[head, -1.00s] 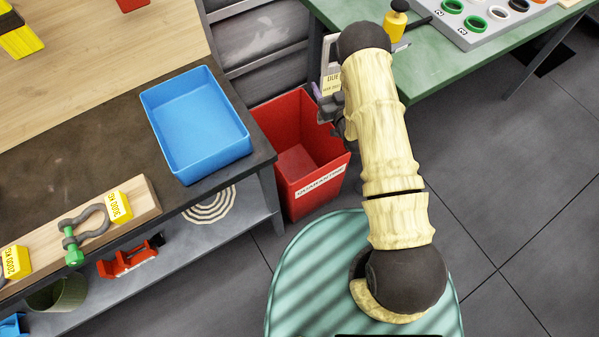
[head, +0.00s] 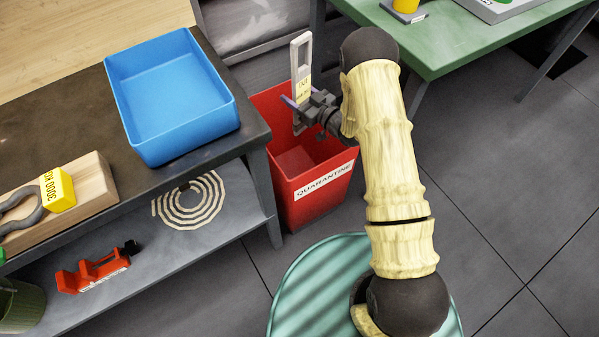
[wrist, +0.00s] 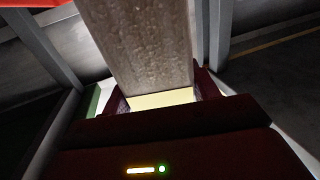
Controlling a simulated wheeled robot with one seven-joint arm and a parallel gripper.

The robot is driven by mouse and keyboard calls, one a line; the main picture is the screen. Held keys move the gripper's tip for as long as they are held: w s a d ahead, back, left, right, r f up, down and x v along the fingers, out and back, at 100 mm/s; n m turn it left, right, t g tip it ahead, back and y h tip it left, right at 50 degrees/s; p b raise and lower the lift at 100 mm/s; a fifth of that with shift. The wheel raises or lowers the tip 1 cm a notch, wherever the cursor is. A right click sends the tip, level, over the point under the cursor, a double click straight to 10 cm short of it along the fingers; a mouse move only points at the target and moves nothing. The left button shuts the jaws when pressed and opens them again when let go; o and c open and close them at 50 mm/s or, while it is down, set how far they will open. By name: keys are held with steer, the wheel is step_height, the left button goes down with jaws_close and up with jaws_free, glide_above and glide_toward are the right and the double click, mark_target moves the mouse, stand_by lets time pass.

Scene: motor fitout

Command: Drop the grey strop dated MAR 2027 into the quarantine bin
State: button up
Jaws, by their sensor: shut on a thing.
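The grey strop (head: 301,60) is a long pale-grey loop with a yellow tag; the tag's print is too small to read surely. It also shows large and close in the wrist view (wrist: 145,45). My gripper (head: 303,107) is shut on the strop around the tagged part and holds it upright. In the head view the strop and gripper appear above the back left part of the red quarantine bin (head: 309,202), which has a white QUARANTINE label on its front. The part of the bin I can see inside looks empty; my gripper hides some of its opening.
A blue tray (head: 175,140) sits on the dark bench edge (head: 75,125) left of the bin. A shackle with a yellow tag (head: 58,190) lies on a wooden block. A green table (head: 470,45) stands at the back right. Open floor (head: 480,200) lies to the right.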

mark_target(303, 88)
stand_by(0.3)
step_height(303, 88, down, 6)
steer(key=b, duration=0.4)
steer(key=shift+r, duration=0.1)
steer(key=o, duration=1.4)
steer(key=shift+c, duration=0.2)
step_height(303, 88, up, 10)
steer(key=shift+p, duration=1.2)
